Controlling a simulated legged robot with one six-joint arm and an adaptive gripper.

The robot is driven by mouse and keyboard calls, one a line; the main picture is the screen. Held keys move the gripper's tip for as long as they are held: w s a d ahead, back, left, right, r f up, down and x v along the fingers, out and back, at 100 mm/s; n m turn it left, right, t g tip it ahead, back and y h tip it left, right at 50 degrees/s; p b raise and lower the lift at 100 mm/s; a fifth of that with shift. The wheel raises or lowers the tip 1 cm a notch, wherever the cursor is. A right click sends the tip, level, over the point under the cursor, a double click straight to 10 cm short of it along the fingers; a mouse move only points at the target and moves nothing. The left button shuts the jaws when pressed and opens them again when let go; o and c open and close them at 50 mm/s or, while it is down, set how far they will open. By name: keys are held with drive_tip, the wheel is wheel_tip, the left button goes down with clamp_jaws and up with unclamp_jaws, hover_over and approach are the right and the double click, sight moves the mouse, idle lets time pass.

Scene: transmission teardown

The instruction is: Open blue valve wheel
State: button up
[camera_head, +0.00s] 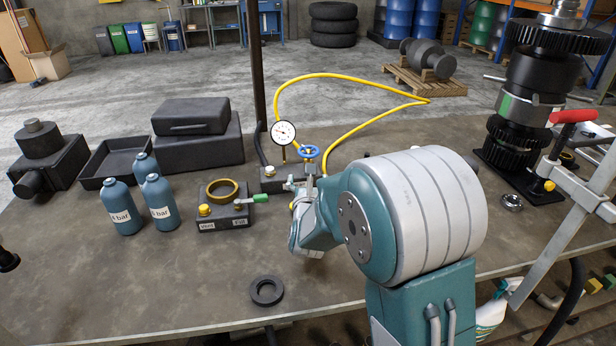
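The blue valve wheel (308,152) sits on top of a small dark block (272,180) on the workbench, beside a round white pressure gauge (284,132). A yellow hose loops up behind it. My gripper (294,186) is just below and in front of the wheel, close to the valve's block. The arm's teal wrist hides much of the gripper and the block's right part. Whether the fingers touch the valve, and how far apart they are, I cannot tell.
Blue bottles (158,200) and a block with a brass ring and green-handled valve (224,205) stand to the left. A dark ring (266,291) lies near the front edge. A tall gear assembly (533,100) and a red-handled clamp (572,117) are at right.

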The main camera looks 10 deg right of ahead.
sight(309, 149)
drive_tip(key=w+m+h, duration=0.1)
drive_tip(key=w+a+m+h, duration=0.1)
drive_tip(key=h, duration=0.1)
drive_tip(key=w+a+m+g+h, duration=0.1)
drive_tip(key=shift+a+r+h, duration=0.15)
drive_tip(key=shift+r+h, duration=0.1)
drive_tip(key=shift+h, duration=0.05)
drive_tip(key=shift+m+g+h, duration=0.6)
drive_tip(key=shift+g+h, duration=0.1)
drive_tip(key=shift+h, duration=0.1)
drive_tip(key=x, duration=1)
drive_tip(key=shift+w+a+f, duration=0.2)
drive_tip(key=shift+w+f, duration=0.05)
drive_tip(key=shift+w, duration=0.15)
